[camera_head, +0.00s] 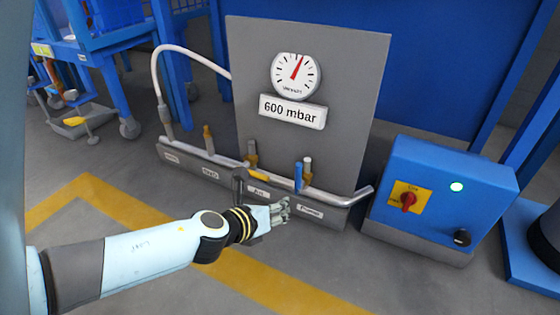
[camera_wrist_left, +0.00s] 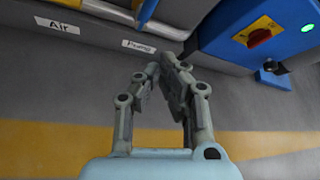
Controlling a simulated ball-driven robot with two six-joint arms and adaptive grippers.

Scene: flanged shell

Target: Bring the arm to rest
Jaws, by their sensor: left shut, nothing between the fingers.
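My left arm (camera_head: 145,258) reaches in from the left in the head view. My left gripper (camera_head: 286,207) is shut and empty, in front of the low grey manifold between the "Air" label (camera_head: 258,191) and the right-hand label (camera_head: 311,211). In the left wrist view the fingers of the left gripper (camera_wrist_left: 170,65) meet at their tips, over the floor and below the manifold's labels. I cannot tell from the views whether the fingertips touch the manifold. My right gripper does not show.
A grey panel (camera_head: 345,110) carries a gauge (camera_head: 296,76) and a "600 mbar" sign (camera_head: 292,111). The manifold has several valve handles, one blue (camera_head: 298,177). A blue box (camera_head: 440,190) with a red knob (camera_head: 408,200) and lit green lamp stands right. Blue racks stand behind. Yellow-striped floor lies clear in front.

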